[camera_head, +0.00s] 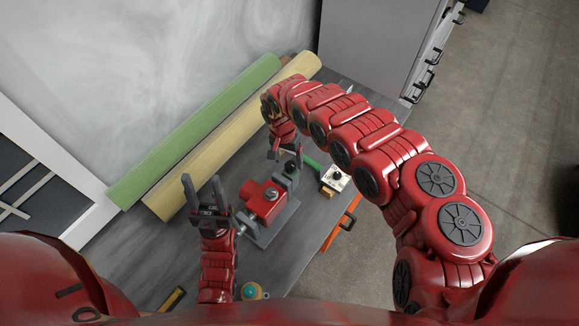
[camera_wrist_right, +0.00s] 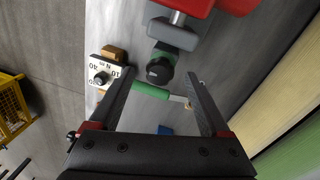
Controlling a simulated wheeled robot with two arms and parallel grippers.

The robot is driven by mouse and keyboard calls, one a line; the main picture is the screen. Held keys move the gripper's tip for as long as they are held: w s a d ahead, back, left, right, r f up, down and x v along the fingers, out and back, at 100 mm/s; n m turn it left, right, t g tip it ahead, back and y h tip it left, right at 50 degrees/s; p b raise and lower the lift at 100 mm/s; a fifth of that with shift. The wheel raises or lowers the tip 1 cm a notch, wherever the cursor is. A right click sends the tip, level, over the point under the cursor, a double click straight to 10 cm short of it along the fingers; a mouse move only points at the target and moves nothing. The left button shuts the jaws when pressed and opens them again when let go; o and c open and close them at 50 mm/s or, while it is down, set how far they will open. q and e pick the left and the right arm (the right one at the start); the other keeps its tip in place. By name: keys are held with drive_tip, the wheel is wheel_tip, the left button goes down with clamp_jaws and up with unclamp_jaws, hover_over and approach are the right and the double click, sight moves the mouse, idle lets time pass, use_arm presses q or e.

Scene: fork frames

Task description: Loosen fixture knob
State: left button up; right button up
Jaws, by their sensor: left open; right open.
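The fixture is a grey vise-like frame (camera_head: 262,232) holding a red block (camera_head: 264,197) on the table. Its round dark knob (camera_head: 290,167) is on the side toward my right gripper. In the right wrist view the knob (camera_wrist_right: 160,70) appears between my open fingertips, seemingly beyond them; I see no contact. My right gripper (camera_head: 283,152) is open, pointing down near the knob end, partly hidden by its arm. It also shows in the right wrist view (camera_wrist_right: 160,78). My left gripper (camera_head: 204,190) is open and empty, fingers up, left of the red block.
A white dial box (camera_head: 336,178) and a green-handled tool (camera_head: 311,161) lie close to the knob. Green (camera_head: 200,130) and yellow (camera_head: 235,135) rolls line the table's back. An orange-handled item (camera_head: 348,221) sits at the right edge. A teal round object (camera_head: 251,291) is in front.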

sight(291, 167)
drive_tip(key=shift+d+f+b, duration=0.15)
drive_tip(key=shift+f+b, duration=0.3)
drive_tip(key=shift+f, duration=0.85)
clamp_jaws()
